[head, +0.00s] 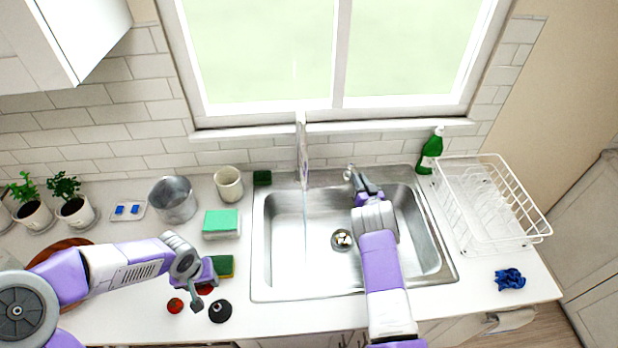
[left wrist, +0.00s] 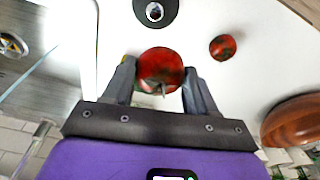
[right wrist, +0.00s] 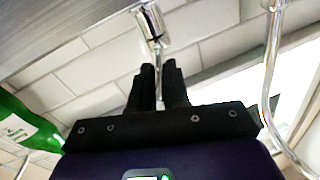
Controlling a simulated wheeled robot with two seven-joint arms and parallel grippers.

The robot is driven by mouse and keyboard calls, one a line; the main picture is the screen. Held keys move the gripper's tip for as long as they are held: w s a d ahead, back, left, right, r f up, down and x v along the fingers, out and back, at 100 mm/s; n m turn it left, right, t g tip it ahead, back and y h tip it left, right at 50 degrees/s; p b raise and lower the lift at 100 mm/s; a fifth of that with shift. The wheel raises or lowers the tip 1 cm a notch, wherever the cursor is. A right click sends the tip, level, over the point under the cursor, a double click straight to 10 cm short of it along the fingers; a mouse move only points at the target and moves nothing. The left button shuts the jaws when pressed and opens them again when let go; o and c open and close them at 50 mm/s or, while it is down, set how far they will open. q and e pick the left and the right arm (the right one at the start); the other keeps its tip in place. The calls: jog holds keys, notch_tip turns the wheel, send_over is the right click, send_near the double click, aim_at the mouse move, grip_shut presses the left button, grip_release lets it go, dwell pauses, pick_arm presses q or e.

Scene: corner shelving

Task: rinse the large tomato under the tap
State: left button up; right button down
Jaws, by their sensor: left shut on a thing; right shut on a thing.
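The large red tomato (left wrist: 160,66) is between the fingers of my left gripper (left wrist: 162,88), which is shut on it over the counter left of the sink. In the head view the tomato (head: 205,290) is mostly hidden by the left gripper (head: 202,294). The tap (head: 302,150) stands behind the sink (head: 285,290), and a thin stream of water (head: 305,220) falls from it into the basin. My right gripper (right wrist: 160,80) is shut on the tap's metal handle (right wrist: 150,25) at the back of the sink.
A smaller tomato (head: 176,305) and a black round item (head: 220,311) lie close to the left gripper. Sponges (head: 221,223), a cup (head: 229,184) and a pot (head: 173,200) stand left of the sink. A green bottle (head: 430,150) and dish rack (head: 490,205) are right.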

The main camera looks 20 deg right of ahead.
jog(key=shift+r, duration=0.1)
jog(key=c, duration=1.1)
grip_release()
jog(key=s, duration=1.2)
jog(key=shift+d, duration=0.1)
